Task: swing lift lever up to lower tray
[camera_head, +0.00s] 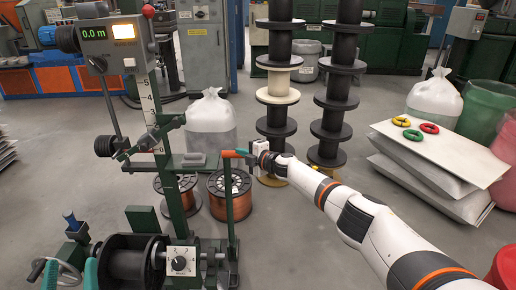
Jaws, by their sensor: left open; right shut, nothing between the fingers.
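The spool machine with its green mast (160,120) stands at the left. The lift lever (231,205) is a green bar standing near upright right of the mast, with a red handle (229,154) at its top. My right gripper (246,154) is shut at the right end of the handle, close against it; nothing shows between its fingers. Two teal fingers at the lower left look like my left gripper (69,269), open near the crank and black drum; its arm is out of view. The black winding drum (128,262) sits low in the machine. I cannot clearly make out the tray.
Copper spools (230,194) stand on the floor behind the lever. Stacks of black reels (334,110) stand behind my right arm. A pallet of sacks under a white board (440,150) with coloured rings is at the right. Open grey floor lies between.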

